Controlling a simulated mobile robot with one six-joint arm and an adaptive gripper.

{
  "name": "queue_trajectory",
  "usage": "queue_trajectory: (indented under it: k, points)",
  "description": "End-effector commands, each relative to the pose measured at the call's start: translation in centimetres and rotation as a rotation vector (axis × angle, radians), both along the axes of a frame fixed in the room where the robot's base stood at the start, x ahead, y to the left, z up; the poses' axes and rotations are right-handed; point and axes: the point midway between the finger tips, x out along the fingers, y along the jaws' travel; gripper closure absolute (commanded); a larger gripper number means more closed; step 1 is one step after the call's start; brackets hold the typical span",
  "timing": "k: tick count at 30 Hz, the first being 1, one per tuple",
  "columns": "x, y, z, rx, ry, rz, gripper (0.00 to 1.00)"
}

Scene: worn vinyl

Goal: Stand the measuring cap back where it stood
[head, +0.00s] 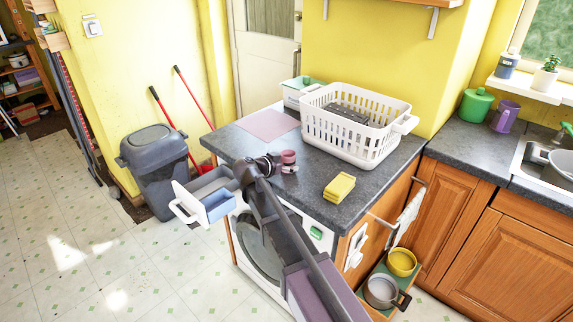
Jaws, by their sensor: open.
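I cannot make out the measuring cap for certain in the head view; it may be hidden by my arm or too small to tell. My arm hides part of the machine and the worktop edge.
A pink mat (268,124), a white basket (355,138), a pale green-edged box (301,92) and yellow sponges (340,187) are on the worktop. A grey bin (154,165) stands left of the drawer. Pots (382,291) sit in a low pull-out at right.

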Motion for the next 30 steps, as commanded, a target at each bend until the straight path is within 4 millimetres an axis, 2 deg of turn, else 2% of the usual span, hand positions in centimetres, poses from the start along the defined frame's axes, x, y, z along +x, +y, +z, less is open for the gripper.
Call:
queue_trajectory:
  k: [17,30]
  points:
    - [0.0,-0.07,0.03,0.0,0.0,-0.001,0.0]
    - [-0.78,0.57,0.46,0.0,0.0,-0.001,0.0]
